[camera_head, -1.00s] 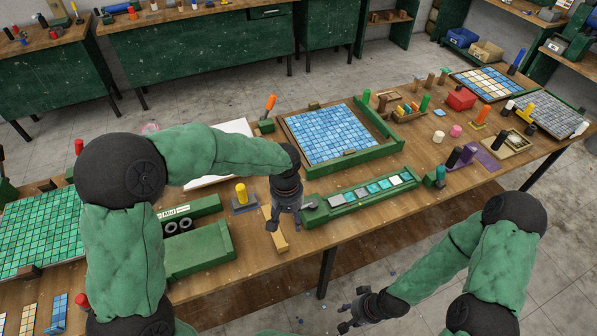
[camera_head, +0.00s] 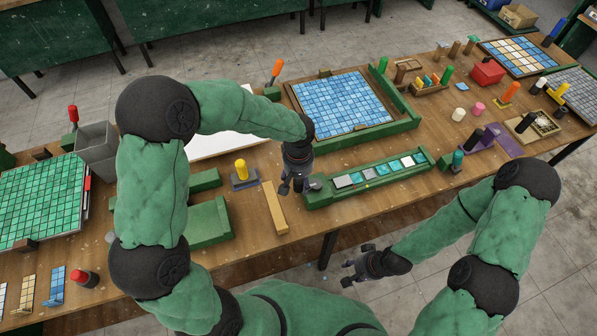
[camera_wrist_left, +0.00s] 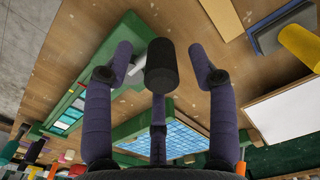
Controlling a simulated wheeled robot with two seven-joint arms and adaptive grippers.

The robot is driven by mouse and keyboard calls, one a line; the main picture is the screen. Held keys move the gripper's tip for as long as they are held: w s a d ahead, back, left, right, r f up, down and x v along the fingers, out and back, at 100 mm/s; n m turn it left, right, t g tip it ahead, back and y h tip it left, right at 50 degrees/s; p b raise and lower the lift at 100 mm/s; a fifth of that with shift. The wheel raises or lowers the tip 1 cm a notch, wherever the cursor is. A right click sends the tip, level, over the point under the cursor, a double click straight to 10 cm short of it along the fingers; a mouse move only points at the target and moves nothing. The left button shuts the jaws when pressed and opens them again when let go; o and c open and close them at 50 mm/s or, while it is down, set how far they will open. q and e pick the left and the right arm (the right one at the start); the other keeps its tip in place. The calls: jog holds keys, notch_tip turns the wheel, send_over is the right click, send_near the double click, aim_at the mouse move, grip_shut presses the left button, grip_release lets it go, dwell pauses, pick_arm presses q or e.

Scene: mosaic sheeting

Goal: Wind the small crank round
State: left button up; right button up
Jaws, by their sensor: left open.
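The small crank shows as a grey part (camera_head: 314,184) at the left end of a green rail (camera_head: 330,195) holding a row of tiles. In the left wrist view a dark cylinder, which looks like the crank's handle (camera_wrist_left: 160,66), stands between the spread fingers of my left gripper (camera_head: 291,187). The fingers are open around it, and a gap shows on both sides. In the head view my gripper partly hides this spot. My right gripper (camera_head: 358,271) hangs empty in front of the table edge, with its fingers apart.
A wooden bar (camera_head: 275,208) and a yellow-knobbed block (camera_head: 241,172) lie left of the crank. A blue mosaic panel (camera_head: 343,103) in a green frame lies behind the rail. A grey bin (camera_head: 97,150) and a green mosaic sheet (camera_head: 40,200) are at the left.

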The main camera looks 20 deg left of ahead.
pick_arm(q)
jog(key=shift+f, duration=1.15)
jog(key=shift+c, duration=0.3)
jog(key=c, duration=1)
